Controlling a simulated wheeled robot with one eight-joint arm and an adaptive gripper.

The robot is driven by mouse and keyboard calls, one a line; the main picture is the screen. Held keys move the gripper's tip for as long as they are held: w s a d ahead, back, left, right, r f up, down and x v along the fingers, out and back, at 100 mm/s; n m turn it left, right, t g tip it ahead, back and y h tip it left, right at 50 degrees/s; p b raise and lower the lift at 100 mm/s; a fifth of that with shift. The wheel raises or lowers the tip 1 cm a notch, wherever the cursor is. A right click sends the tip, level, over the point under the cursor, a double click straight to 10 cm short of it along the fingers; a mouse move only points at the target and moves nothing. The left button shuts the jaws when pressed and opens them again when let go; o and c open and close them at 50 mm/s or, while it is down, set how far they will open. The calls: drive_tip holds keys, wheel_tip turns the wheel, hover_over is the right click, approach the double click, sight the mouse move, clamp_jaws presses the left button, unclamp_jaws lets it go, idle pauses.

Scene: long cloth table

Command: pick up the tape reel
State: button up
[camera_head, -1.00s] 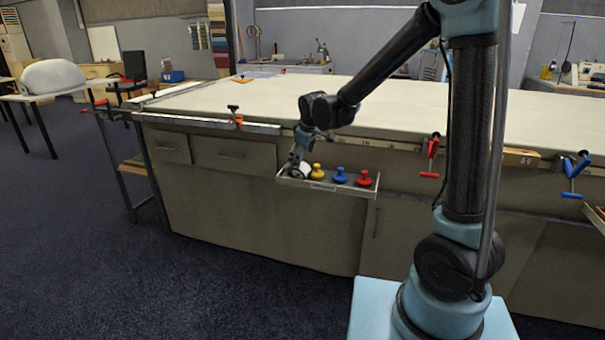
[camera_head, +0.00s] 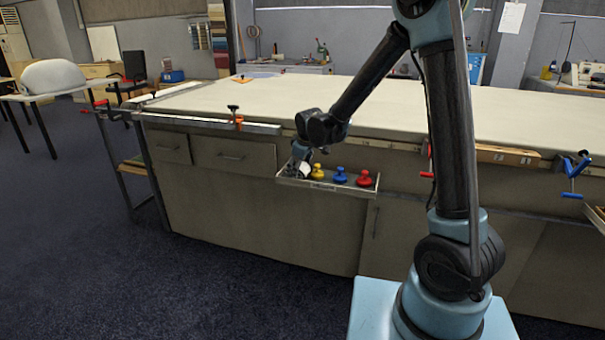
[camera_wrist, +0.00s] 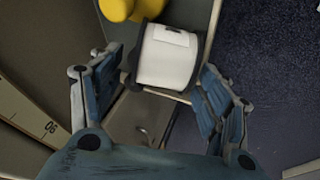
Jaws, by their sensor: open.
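The tape reel, a white roll with dark end flanges, sits at the left end of a shallow tray (camera_head: 330,187) on the table's front. In the head view my gripper (camera_head: 296,166) is at the reel and partly hides it. In the wrist view the tape reel (camera_wrist: 168,56) lies ahead, between the fingertips of my gripper (camera_wrist: 162,66). The blue fingers are spread, one on each side of it. I cannot tell whether either finger touches the reel.
A yellow knob-shaped piece (camera_head: 318,172) stands beside the reel, followed by a blue one (camera_head: 340,175) and a red one (camera_head: 364,178). The long cloth table (camera_head: 400,99) rises behind the tray. A blue clamp (camera_head: 573,168) hangs from its edge at the right.

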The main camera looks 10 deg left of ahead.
drive_tip(key=shift+c, duration=0.2)
drive_tip(key=c, duration=1.3)
